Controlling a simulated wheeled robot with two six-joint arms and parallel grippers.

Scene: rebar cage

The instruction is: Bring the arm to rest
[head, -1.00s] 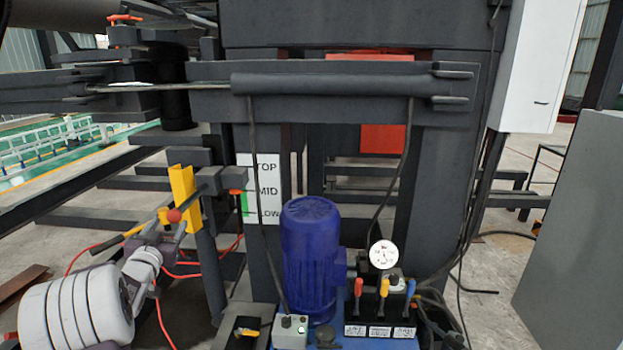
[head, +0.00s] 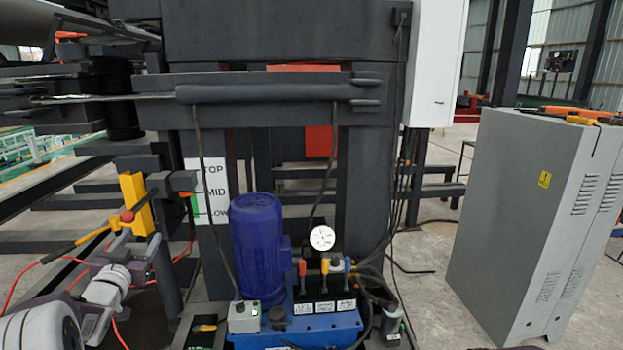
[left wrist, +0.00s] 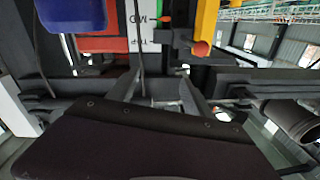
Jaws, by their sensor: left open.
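My left gripper (head: 138,240) is in the lower left of the head view, at the end of my white and grey arm. Its two fingers stand apart with nothing seen between them. It is just below an orange knob (head: 128,215) by a yellow upright bar (head: 137,203). In the left wrist view, which is turned upside down, the open fingers (left wrist: 162,85) point toward the machine. The yellow bar (left wrist: 206,22) and an orange knob (left wrist: 201,48) show beyond them, apart from the fingers. My right gripper is in neither view.
A lever with a yellow and black handle (head: 80,242) lies close to my left gripper. A blue motor (head: 258,245) stands on a blue pump unit (head: 300,328) with colored levers. A grey cabinet (head: 530,220) stands at right. Red hoses (head: 20,283) run behind my arm.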

